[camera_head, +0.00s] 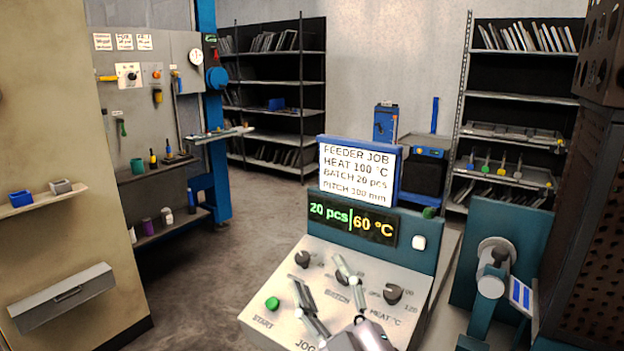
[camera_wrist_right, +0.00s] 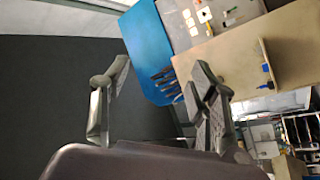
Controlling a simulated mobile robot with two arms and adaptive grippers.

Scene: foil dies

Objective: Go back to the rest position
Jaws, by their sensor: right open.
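My right gripper (camera_head: 318,276) is open and empty in the head view, in front of the sloped control panel (camera_head: 262,325). Its two fingers point up the picture and cover part of the panel. In the right wrist view the gripper (camera_wrist_right: 160,80) shows its fingers wide apart with nothing between them. The panel carries a dark knob (camera_head: 302,259) at upper left, a batch knob (camera_head: 342,277) partly behind a finger, a heat knob (camera_head: 392,294) and a green start button (camera_head: 272,303). The display (camera_head: 352,222) reads 20 pcs and 60 °C. My left gripper is out of view.
A job card (camera_head: 355,175) above the display reads heat 100 °C and batch 20 pcs. A blue-green machine (camera_head: 490,250) stands at right. A beige wall panel (camera_head: 60,230) with a grey box stands at left. Open floor (camera_head: 210,270) lies between.

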